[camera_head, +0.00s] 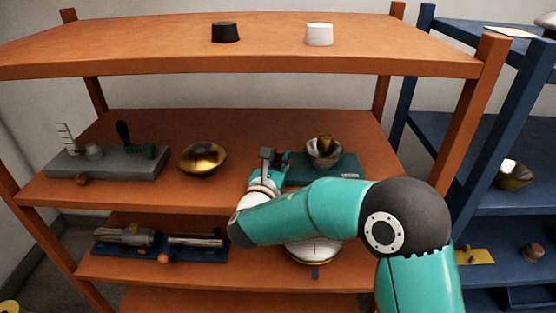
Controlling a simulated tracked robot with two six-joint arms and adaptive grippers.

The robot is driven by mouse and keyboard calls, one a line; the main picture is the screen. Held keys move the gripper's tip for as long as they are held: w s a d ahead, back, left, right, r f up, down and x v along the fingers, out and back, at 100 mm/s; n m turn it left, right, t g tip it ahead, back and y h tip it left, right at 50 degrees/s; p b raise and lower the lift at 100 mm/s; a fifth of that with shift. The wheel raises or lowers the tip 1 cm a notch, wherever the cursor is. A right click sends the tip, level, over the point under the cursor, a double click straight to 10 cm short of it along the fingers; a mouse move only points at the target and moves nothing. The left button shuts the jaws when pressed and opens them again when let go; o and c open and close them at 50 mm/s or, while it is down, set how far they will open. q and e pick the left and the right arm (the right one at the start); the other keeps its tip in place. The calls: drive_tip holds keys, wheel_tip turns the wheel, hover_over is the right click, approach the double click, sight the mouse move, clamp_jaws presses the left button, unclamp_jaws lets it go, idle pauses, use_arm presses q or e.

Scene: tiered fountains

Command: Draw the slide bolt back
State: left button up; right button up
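What looks like the slide bolt (190,241) lies on the lower orange shelf at the left: a shiny metal rod on a dark blue base, with an orange knob near its middle. I cannot tell for sure how far the rod is drawn. My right gripper (271,163) is above and to the right of it, at the middle shelf, by the left end of a teal base (300,178). A dark grey piece shows at its tips; I cannot tell whether it is gripped or part of the gripper. My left gripper is not in view.
On the middle shelf (240,125) stand a grey block (100,163) with a green-handled lever, a brass bowl (203,157) and another bowl (323,152) at the teal base. A black cup (226,33) and a white cup (319,35) stand on top. A blue shelf (440,150) is at the right.

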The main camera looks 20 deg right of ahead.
drive_tip(key=shift+o, duration=0.9)
drive_tip(key=shift+a, duration=0.35)
drive_tip(key=shift+d, duration=0.1)
drive_tip(key=v, duration=1.2)
drive_tip(key=shift+d+f, duration=0.1)
